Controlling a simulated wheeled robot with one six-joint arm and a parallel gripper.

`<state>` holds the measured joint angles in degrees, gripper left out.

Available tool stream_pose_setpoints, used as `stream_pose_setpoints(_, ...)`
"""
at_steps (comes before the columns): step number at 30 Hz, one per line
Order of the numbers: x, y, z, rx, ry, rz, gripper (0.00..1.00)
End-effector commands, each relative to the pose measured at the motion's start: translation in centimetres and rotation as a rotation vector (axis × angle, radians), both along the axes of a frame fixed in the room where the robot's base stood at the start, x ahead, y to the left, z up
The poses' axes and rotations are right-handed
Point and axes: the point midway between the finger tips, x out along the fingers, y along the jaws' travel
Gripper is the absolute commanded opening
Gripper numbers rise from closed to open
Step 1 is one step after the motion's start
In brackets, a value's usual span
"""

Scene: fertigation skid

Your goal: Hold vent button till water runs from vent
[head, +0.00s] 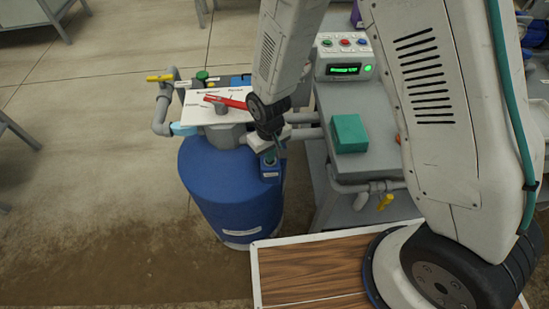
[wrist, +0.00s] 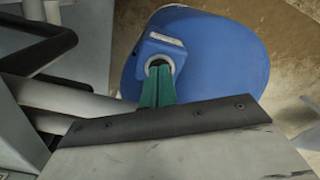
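The blue tank (head: 232,195) stands left of the grey bench. A small blue block (head: 270,173) sticks out from its upper right side; this block (wrist: 180,48) carries a pale round collar (wrist: 160,62) in the wrist view. My gripper (head: 280,148) points down at the block. In the wrist view its teal fingers (wrist: 158,74) lie side by side, shut and empty, with their tips at the collar. They cover the collar's middle, so the button face is hidden, and I cannot tell whether they touch or press it. I see no running water in either view.
A white plate with a red lever (head: 226,102) tops the tank. Grey pipes (head: 160,115) with a yellow handle run at its left. A teal block (head: 349,133) and a green-lit control box (head: 344,62) sit on the bench. Open floor lies left.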

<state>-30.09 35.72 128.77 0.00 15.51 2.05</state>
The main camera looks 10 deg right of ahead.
Motion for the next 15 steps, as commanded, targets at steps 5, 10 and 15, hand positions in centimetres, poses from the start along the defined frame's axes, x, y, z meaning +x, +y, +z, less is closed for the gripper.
stream_pose_setpoints(5,0.1,0.0,0.7,0.001,-0.002,0.0,0.0)
stream_pose_setpoints(10,0.1,0.0,2.1,0.001,-0.003,0.0,0.0)
stream_pose_setpoints(15,0.1,0.0,3.4,0.001,-0.003,0.0,0.0)
